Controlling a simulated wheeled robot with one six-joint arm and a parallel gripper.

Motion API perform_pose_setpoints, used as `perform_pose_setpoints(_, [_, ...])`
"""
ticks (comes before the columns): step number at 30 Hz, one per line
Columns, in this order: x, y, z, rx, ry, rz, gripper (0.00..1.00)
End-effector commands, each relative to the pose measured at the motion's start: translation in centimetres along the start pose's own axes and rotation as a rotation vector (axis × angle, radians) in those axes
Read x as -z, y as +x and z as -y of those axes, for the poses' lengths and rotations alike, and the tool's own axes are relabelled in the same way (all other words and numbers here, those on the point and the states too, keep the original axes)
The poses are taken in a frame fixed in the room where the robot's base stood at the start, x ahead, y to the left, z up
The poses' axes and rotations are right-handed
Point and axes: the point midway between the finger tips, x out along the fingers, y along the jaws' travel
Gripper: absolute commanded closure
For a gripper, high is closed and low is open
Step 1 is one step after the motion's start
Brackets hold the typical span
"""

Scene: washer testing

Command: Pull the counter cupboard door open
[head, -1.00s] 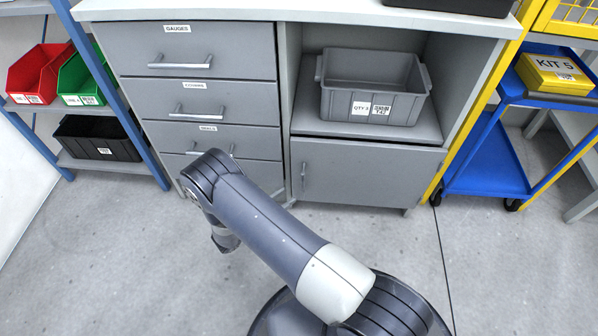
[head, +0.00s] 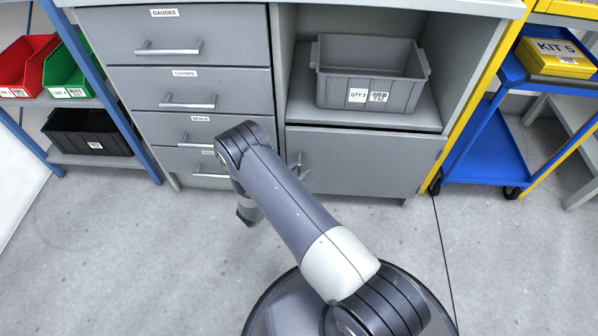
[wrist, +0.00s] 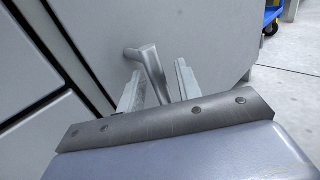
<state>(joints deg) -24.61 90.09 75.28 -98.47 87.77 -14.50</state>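The grey counter cupboard door (head: 370,162) is below the open shelf, right of the drawers, and looks shut. Its upright bar handle (head: 299,166) is near the door's left edge, partly behind my arm in the head view. In the wrist view the handle (wrist: 151,66) stands out from the door (wrist: 205,35). My gripper (wrist: 158,90) has its two fingers apart, one on each side of the handle's near end. Whether either finger touches the handle cannot be told. My gripper's fingers are hidden in the head view.
Drawers with bar handles (head: 188,104) stand directly left of the door. A grey bin (head: 368,78) sits on the shelf above. A blue trolley (head: 490,150) stands to the right. The floor (head: 130,260) before the cupboard is clear.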

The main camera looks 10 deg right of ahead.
Motion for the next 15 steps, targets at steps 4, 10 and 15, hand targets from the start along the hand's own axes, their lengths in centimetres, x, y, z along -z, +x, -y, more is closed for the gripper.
perform_pose_setpoints(4, [-0.03, 0.24, -0.03, -0.001, 0.000, 0.000, 0.67])
perform_pose_setpoints(10, [-0.05, 0.22, -0.02, -0.001, 0.000, 0.000, 0.70])
perform_pose_setpoints(15, [-0.05, 0.21, -0.02, -0.001, 0.000, 0.000, 0.84])
